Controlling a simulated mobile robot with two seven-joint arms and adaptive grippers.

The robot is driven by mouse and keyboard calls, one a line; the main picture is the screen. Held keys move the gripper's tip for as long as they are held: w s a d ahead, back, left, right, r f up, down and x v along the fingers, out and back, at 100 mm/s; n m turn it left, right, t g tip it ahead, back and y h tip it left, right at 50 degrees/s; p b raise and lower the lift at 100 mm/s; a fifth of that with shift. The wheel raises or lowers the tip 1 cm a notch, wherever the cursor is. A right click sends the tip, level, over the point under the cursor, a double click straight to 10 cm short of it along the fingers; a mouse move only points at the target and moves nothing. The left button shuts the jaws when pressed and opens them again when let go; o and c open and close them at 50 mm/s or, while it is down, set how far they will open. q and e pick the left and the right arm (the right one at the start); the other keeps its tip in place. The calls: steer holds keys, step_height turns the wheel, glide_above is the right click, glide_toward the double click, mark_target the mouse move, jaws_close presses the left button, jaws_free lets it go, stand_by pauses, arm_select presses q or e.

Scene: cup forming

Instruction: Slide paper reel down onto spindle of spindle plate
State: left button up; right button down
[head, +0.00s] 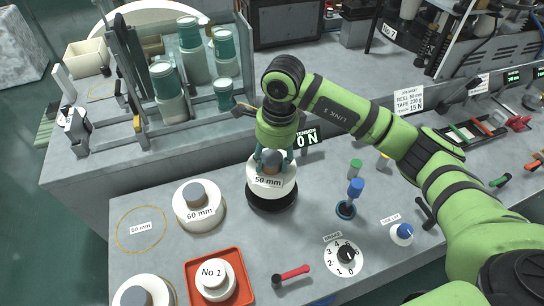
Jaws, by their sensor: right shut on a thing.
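The white paper reel marked 50 mm (262,187) is at the middle of the grey bench, with a grey core on top. My right gripper (272,160) comes down from above and is shut on this reel at its core. A round black base (270,204), which looks like the spindle plate, shows directly under the reel. The spindle itself is hidden by the reel and gripper. I cannot tell whether the reel touches the plate or hangs slightly above it. My left gripper is not in view.
A 60 mm reel (199,217) stands to the left, beside an empty yellow ring (141,249). A red tray (236,297) holds a white piece marked No 1 (213,285). A brake dial (335,266), red-handled tool (293,273) and blue-topped post (355,187) stand in front and right.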

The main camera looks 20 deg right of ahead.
steer(key=shift+b, duration=0.6)
stand_by(0.9)
steer(key=shift+f+b, duration=2.1)
stand_by(0.7)
stand_by(0.4)
steer(key=shift+c, duration=2)
jaws_free()
steer(key=o, duration=0.4)
steer(key=shift+r+p, duration=2.1)
steer(key=shift+r, duration=1.9)
